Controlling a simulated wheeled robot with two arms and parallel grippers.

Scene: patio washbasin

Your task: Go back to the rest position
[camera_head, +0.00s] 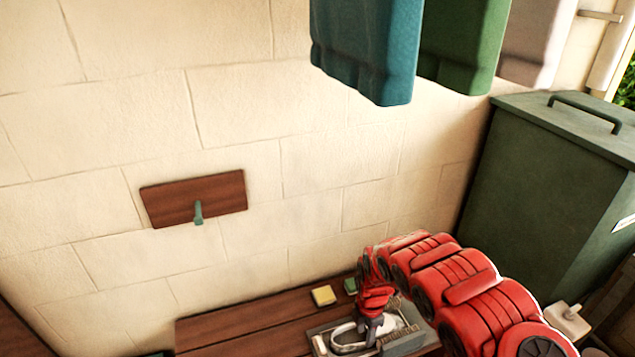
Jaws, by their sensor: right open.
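My right arm, red and segmented, comes in from the lower right. Its right gripper (369,330) points down over a grey tray (405,343) on the wooden bench, and its jaws are open. A white rounded object (345,346) lies in the tray right by the fingertips. I cannot tell whether the fingers touch it, and the gripper partly hides it. My left gripper is not in view.
A yellow sponge (323,295) and a green block (350,286) lie on the bench (235,327) behind the gripper. A wall board (178,203) carries a teal hook. Towels (366,45) hang above. A dark green bin (550,190) stands right. The bench's left part is clear.

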